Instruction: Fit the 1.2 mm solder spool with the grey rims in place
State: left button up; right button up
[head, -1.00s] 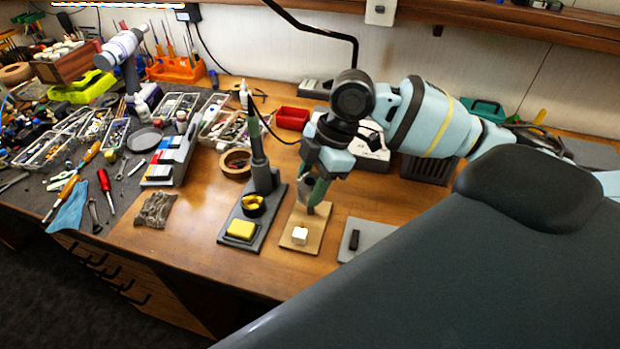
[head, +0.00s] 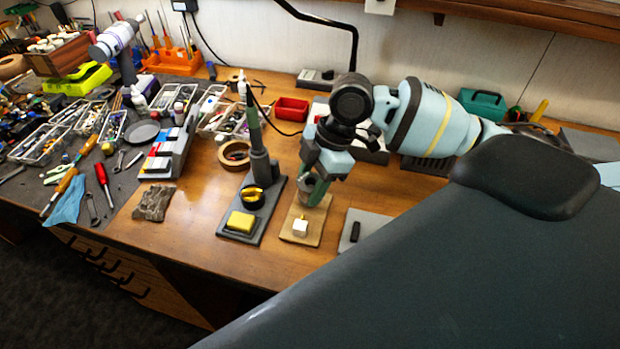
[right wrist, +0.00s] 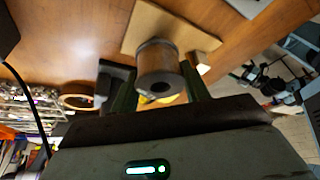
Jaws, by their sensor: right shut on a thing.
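My right gripper (head: 317,190) is shut on a solder spool (head: 307,186), just above a small tan board (head: 313,239). The spool looks grey and rounded in the head view. In the right wrist view the spool (right wrist: 160,72) sits between the two green fingers of the right gripper (right wrist: 158,90), with its round end and dark central hole towards the camera. The tan board (right wrist: 150,22) lies beyond it, with a pale block (head: 300,228) at its front. Whether the spool touches anything on the board is hidden. My left gripper is not in view.
Left of the board stands a soldering-iron stand (head: 258,165) with a yellow sponge (head: 241,222). On its right is a grey plate (head: 368,225) with a black piece. A brown ring (head: 234,154) and red tray (head: 291,109) lie behind. Bare wood (head: 190,222) shows at the front left.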

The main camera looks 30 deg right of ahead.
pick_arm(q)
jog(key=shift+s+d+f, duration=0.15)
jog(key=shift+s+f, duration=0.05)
pick_arm(e)
jog(key=shift+f, duration=0.75)
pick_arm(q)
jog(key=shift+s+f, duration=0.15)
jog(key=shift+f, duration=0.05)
pick_arm(e)
jog(key=shift+f, duration=0.6)
jog(key=o, duration=1.2)
jog(key=shift+o, duration=0.4)
jog(key=o, duration=0.3)
jog(key=shift+o, duration=0.2)
